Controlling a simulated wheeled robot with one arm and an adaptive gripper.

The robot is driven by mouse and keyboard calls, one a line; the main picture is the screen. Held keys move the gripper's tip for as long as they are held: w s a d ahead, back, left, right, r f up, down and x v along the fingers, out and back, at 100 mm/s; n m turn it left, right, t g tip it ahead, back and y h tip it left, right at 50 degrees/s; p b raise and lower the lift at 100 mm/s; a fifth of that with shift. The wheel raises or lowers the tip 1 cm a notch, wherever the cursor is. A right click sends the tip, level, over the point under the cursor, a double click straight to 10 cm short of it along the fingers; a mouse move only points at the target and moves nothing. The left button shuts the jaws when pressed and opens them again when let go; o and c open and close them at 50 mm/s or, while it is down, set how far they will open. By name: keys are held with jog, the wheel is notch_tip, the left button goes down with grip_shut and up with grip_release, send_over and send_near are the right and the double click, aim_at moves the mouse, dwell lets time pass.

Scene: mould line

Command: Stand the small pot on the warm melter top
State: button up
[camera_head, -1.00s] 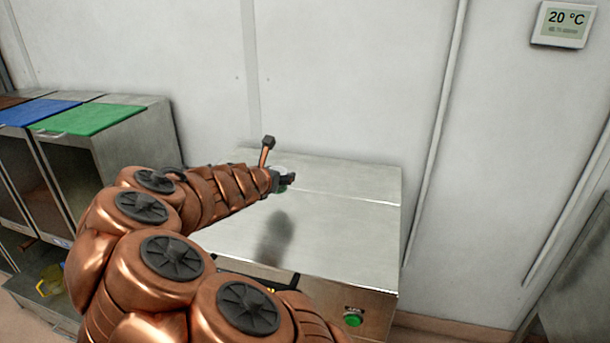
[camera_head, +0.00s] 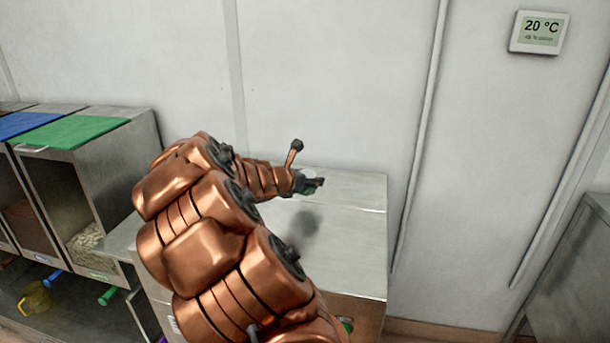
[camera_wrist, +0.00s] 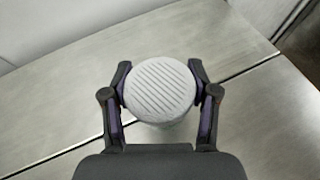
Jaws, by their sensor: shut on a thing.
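The small pot shows in the wrist view as a round pale lid with ridges (camera_wrist: 160,88), its body mostly hidden below. My gripper (camera_wrist: 160,95) is shut on it, one finger on each side. In the head view my gripper (camera_head: 312,184) is over the steel melter top (camera_head: 350,235), towards its back. The pot is mostly hidden there behind the fingers. A dark shadow lies on the top in front of the gripper. I cannot tell whether the pot touches the surface.
Steel bins with a green lid (camera_head: 70,132) and a blue lid (camera_head: 25,122) stand at the left. A wall display (camera_head: 540,32) reads 20 °C. The top's right part is clear; the wall stands close behind.

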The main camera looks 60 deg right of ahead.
jog(key=w+d, duration=0.1)
jog(key=d, duration=0.1)
jog(key=w+d+p, duration=0.1)
jog(key=w+d, duration=0.1)
jog(key=w+d+p, duration=0.1)
jog(key=w+d, duration=0.1)
jog(key=shift+w+d+f, duration=0.15)
jog(key=shift+d+f, duration=0.15)
jog(key=shift+f, duration=1.8)
jog(key=shift+f, duration=0.1)
jog(key=o, duration=1.2)
jog(key=shift+o, duration=0.2)
jog(key=shift+a, duration=0.1)
jog(key=b+v, duration=0.1)
jog(key=v, duration=1)
jog(key=shift+a+r, duration=0.25)
jog(key=shift+a, duration=0.1)
